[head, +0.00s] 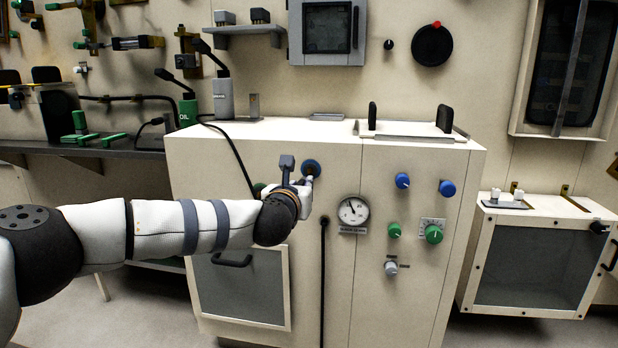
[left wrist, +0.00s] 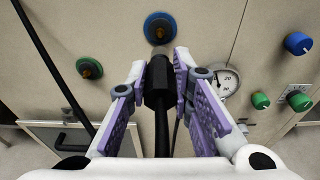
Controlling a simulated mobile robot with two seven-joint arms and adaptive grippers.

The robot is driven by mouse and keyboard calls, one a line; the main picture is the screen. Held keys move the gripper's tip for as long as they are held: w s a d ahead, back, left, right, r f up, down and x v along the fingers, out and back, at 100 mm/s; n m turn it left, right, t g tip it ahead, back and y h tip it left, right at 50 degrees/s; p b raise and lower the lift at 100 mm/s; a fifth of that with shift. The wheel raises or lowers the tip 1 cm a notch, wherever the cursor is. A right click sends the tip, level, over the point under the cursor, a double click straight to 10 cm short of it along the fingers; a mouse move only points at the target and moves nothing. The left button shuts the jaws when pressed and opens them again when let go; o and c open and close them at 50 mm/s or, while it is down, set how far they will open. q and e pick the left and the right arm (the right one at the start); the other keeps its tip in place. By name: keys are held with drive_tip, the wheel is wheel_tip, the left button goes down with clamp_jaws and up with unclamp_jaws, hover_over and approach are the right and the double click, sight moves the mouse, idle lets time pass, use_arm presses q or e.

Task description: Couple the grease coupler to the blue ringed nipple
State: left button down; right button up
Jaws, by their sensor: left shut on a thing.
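My left gripper (left wrist: 160,82) is shut on the black grease coupler (left wrist: 157,92), with a black hose running back from it between the fingers. The blue ringed nipple (left wrist: 160,28) is on the cabinet front, just beyond the coupler's tip in the left wrist view. A small gap shows between them there, with the nipple slightly up from the tip. In the head view the blue ring (head: 312,166) shows right by my left gripper (head: 303,184), which hides the coupler. My right gripper is in neither view.
A green ringed nipple (left wrist: 89,68) is to the left on the same panel. A gauge (head: 353,211), blue knobs (head: 402,181) and green knobs (head: 433,234) are to the right. A black hose (head: 323,285) hangs down the cabinet front (head: 345,300). A tray (head: 410,130) with black handles lies on top.

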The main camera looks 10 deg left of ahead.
sight(303, 179)
use_arm(q)
drive_tip(key=shift+w+f+b, duration=0.15)
drive_tip(key=shift+w+b, duration=1.15)
drive_tip(key=shift+w, duration=0.7)
drive_tip(key=c, duration=2.2)
unclamp_jaws()
clamp_jaws()
drive_tip(key=shift+b, duration=0.3)
drive_tip(key=shift+w, duration=0.1)
